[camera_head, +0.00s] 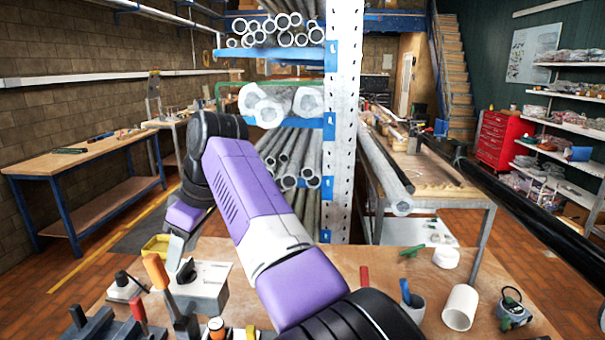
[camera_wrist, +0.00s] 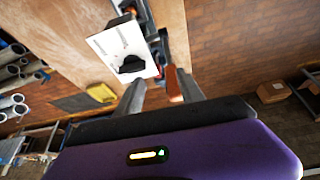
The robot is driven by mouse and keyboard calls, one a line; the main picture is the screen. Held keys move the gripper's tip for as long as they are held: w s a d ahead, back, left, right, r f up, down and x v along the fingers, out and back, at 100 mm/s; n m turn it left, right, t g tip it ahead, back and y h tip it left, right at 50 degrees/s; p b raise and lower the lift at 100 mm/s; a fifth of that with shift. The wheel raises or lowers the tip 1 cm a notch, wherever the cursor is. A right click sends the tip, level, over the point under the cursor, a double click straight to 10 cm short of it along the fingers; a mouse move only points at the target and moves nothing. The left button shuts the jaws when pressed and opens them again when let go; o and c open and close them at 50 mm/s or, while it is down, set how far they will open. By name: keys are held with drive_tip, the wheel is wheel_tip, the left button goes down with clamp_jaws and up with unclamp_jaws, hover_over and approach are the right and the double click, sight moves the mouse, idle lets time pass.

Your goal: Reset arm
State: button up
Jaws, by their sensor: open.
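My arm rises from the bottom of the head view, bends at a black joint, and comes down on the left. My gripper (camera_head: 177,245) hangs there over the left back part of the workbench (camera_head: 335,262), above or close to a grey-white box with a black knob (camera_head: 208,283). In the wrist view, my gripper's two grey fingers (camera_wrist: 160,88) are spread apart with nothing held between them. The knobbed box (camera_wrist: 122,48) lies beyond the fingertips, with an orange handle (camera_wrist: 172,82) near the right finger. The exact gap to the box cannot be told.
A pipe rack with a white perforated post (camera_head: 343,120) stands close behind my arm. A long black bar (camera_head: 520,205) crosses at right.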

drive_tip(key=w+a+r+m+t+y, duration=0.2)
drive_tip(key=w+r+m+t+y, duration=0.15)
drive_tip(key=w+t, duration=0.45)
drive_tip(key=s+d+f+m+t+b, duration=0.1)
drive_tip(key=s+d+f+m+t, duration=0.4)
drive_tip(key=d+f, duration=0.55)
drive_tip(key=s+d+f+m+t, duration=0.2)
drive_tip(key=s+d+f+m, duration=0.1)
drive_tip(key=s+d+f, duration=0.55)
drive_tip(key=s+d+f+m+h, duration=0.1)
drive_tip(key=s+d+f+h, duration=0.1)
drive_tip(key=s+d, duration=0.6)
drive_tip(key=s+d+f+m+h+b, duration=0.1)
drive_tip(key=s+d, duration=0.8)
drive_tip(key=s, duration=1.1)
drive_tip(key=s+d+f+m+g+h+b, duration=0.1)
drive_tip(key=s+d+f+m+h, duration=0.1)
drive_tip(key=s+d+h, duration=0.3)
drive_tip(key=s+d+f, duration=0.1)
drive_tip(key=s+d, duration=0.3)
drive_tip(key=s, duration=0.5)
drive_tip(key=shift+s+m, duration=0.25)
drive_tip(key=shift+m, duration=0.1)
